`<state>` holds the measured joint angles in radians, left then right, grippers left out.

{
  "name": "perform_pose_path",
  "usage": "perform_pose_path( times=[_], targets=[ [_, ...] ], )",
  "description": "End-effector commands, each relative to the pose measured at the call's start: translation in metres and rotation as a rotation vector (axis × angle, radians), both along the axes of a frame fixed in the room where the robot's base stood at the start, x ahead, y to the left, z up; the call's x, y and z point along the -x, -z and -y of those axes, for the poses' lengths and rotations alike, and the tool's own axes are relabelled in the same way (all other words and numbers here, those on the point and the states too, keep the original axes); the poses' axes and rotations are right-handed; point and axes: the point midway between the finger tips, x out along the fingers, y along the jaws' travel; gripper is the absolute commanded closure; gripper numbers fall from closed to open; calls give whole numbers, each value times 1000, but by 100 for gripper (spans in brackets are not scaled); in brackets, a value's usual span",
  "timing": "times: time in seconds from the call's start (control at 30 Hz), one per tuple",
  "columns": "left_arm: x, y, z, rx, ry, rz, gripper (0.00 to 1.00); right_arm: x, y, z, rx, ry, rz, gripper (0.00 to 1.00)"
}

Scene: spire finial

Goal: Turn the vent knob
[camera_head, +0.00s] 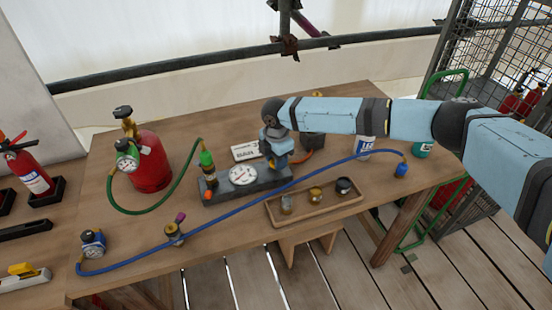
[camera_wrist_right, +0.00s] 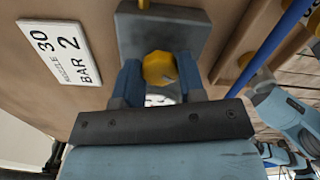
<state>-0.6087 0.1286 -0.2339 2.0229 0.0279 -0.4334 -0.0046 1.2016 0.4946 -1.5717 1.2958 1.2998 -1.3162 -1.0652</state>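A dark grey block (camera_head: 222,190) with a round gauge (camera_head: 242,174) sits mid-table in the head view. My right gripper (camera_head: 279,160) reaches down over its right end and hides that part. In the right wrist view, a yellow knob (camera_wrist_right: 158,68) on the block (camera_wrist_right: 190,25) sits between the two fingertips of my right gripper (camera_wrist_right: 161,82). The fingers flank the knob closely. I cannot tell whether they press on it. No label shows whether this is the vent knob. My left gripper is out of view.
A white plate (camera_wrist_right: 60,50) reading BAR lies beside the block. A wooden tray (camera_head: 318,209) with small fittings and a blue hose (camera_head: 215,208) lie in front. A red cylinder (camera_head: 149,165) with a green hose stands left.

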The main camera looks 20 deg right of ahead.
Motion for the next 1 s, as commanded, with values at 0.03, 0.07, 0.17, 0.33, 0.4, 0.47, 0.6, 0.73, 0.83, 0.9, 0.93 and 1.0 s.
perform_pose_path(
  times=[0.03, 0.07, 0.17, 0.33, 0.4, 0.47, 0.6, 0.73, 0.83, 0.9, 0.93, 1.0],
  targets=[
    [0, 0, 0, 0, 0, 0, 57, 0, 0, 0, 0, 0, -1, 87],
    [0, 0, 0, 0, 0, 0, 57, 0, 0, 0, 0, 0, -1, 87],
    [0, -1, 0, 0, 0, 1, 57, 0, 0, 0, 0, 3, -1, 87],
    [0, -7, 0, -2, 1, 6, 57, 1, -1, 0, 1, 32, -3, 87],
    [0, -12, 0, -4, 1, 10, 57, 1, -2, 0, 0, 58, -3, 87],
    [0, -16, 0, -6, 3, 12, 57, 1, -3, 0, 0, 88, -4, 87],
    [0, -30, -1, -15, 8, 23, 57, 2, -4, 0, -1, 185, -4, 87],
    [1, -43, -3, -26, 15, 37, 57, 2, -5, -1, -1, 299, -6, 87],
    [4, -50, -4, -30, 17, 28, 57, 3, -5, 0, 0, 394, -6, 87],
    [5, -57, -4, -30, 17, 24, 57, 3, -5, 0, 1, 461, -6, 87],
    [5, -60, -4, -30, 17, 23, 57, 3, -5, -1, 0, 490, -6, 87],
    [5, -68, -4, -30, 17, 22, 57, 3, -5, -1, 0, 556, -6, 87]
  ],
)
